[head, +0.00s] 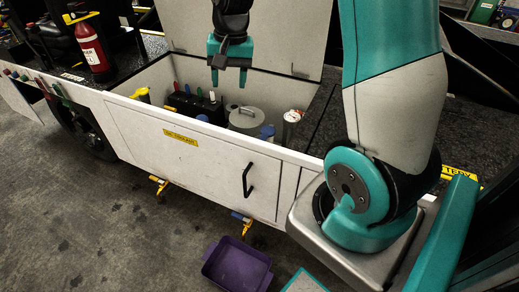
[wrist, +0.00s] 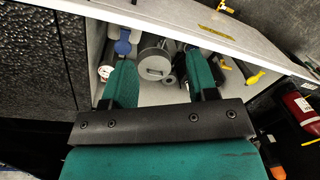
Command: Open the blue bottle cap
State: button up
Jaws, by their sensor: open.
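A blue capped item (head: 267,131) stands in the open white compartment, right of a grey round lidded can (head: 243,118). In the wrist view its blue top (wrist: 123,42) shows just beyond the left finger. A second blue top (head: 202,118) shows left of the can, partly hidden by the front wall. I cannot tell for sure which is the bottle cap. My gripper (head: 229,76) is open and empty, pointing down above the compartment, apart from everything in it. In the wrist view my gripper (wrist: 160,72) has its fingers on either side of the grey can.
A white cylinder (head: 291,122) stands at the compartment's right end. Coloured handles (head: 198,96) stand in a black holder at the back, and a yellow item (head: 142,95) is at the left. A raised lid (head: 284,38) stands behind. A red bottle (head: 92,47) stands outside, left.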

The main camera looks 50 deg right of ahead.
aim_at(263, 138)
jog(key=w+d+f+m+h+b, duration=0.1)
jog(key=d+f+m+b, duration=0.1)
jog(key=d+f+m, duration=0.7)
jog(key=d+f+n, duration=0.1)
jog(key=f, duration=0.5)
jog(key=d+f+n, duration=0.1)
jog(key=f, duration=0.5)
jog(key=d+f+n, duration=0.1)
jog(key=d+f, duration=0.1)
jog(key=f, duration=0.4)
jog(key=shift+w+g, duration=0.1)
jog(key=shift+g, duration=0.3)
grip_shut()
